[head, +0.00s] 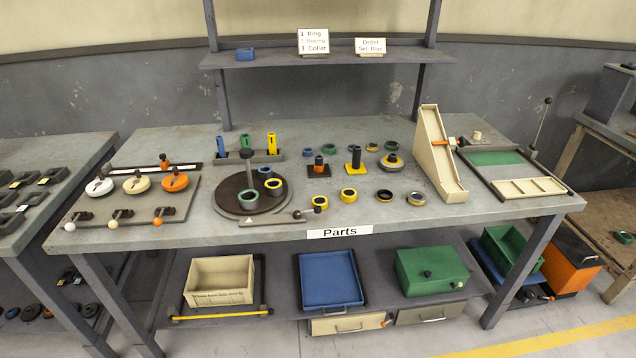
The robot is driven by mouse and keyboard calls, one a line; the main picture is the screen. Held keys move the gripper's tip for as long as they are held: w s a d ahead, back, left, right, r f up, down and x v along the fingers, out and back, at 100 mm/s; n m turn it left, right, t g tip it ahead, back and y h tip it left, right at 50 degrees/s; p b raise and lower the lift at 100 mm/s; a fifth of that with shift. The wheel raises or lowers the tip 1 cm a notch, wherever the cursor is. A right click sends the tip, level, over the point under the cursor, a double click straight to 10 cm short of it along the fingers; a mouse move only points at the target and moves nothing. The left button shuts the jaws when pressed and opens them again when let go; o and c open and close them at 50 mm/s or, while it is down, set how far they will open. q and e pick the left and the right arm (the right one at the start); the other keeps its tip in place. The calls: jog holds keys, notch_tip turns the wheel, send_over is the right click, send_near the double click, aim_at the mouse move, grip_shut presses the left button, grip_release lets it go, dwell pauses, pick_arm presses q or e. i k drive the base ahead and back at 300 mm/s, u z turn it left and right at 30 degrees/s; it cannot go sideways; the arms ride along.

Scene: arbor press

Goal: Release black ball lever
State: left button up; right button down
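A short lever with a black ball (298,214) lies near the front edge of the table, beside the dark round turntable (233,204). Its arm points right over a flat plate with a small triangle mark. A second, tall lever with a dark ball on top (547,101) stands tilted at the right rear of the table. I cannot tell which of the two is meant. Neither gripper shows in the head view, and nothing is seen touching either lever.
A plate at left carries white, cream and orange ball levers (114,224). Rings and collars (349,195) lie near the turntable. A cream sloped chute (437,160) stands at right. Bins (331,279) sit below.

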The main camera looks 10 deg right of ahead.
aim_at(297, 213)
jog(key=u, duration=0.25)
jog(key=i, duration=1.4)
jog(key=z, duration=0.3)
